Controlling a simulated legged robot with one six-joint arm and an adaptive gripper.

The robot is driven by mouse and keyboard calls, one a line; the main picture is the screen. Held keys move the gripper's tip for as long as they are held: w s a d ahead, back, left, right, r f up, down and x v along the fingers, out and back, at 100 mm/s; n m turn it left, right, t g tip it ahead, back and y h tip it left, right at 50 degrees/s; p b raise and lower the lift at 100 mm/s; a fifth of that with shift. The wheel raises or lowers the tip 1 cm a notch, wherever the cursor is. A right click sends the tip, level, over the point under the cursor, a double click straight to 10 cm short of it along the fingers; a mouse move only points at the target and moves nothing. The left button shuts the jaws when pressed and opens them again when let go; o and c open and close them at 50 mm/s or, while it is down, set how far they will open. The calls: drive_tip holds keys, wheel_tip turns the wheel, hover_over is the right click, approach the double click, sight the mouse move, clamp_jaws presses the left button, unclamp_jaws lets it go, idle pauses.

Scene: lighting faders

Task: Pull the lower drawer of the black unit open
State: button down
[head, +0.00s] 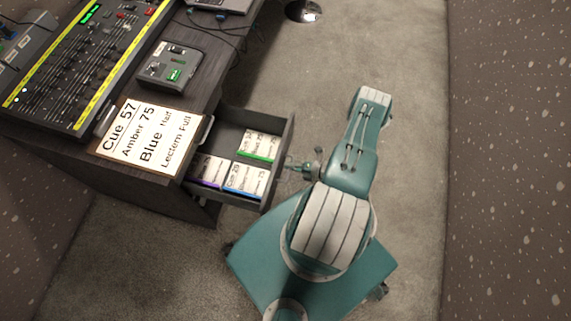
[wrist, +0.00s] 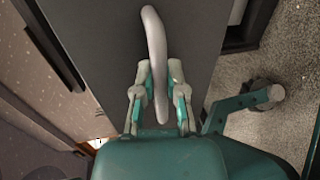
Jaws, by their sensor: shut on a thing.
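The dark unit (head: 160,195) stands at the left in the head view, under a desk top. One of its drawers (head: 277,145) is pulled well out, with labelled cards inside. A pale handle (head: 207,129) on the unit's face sits above this drawer, so it looks like the lower one. In the wrist view, the curved grey handle (wrist: 154,35) stands on the dark drawer front (wrist: 105,45). My gripper (wrist: 160,72) has a finger on each side of the handle and is shut on it. In the head view my gripper (head: 290,166) is at the drawer's front, partly hidden.
A lighting desk with faders (head: 85,65), a small control box (head: 170,66) and a cue sheet (head: 148,137) lie on the desk top. A round stand base (head: 303,11) is at the back. Carpet (head: 415,150) is clear to the right, up to a speckled wall (head: 510,160).

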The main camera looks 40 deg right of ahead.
drive_tip(key=shift+s+f, duration=0.1)
drive_tip(key=shift+f, duration=0.05)
drive_tip(key=c, duration=0.7)
unclamp_jaws()
drive_tip(key=v, duration=1.2)
drive_tip(key=shift+d, duration=0.1)
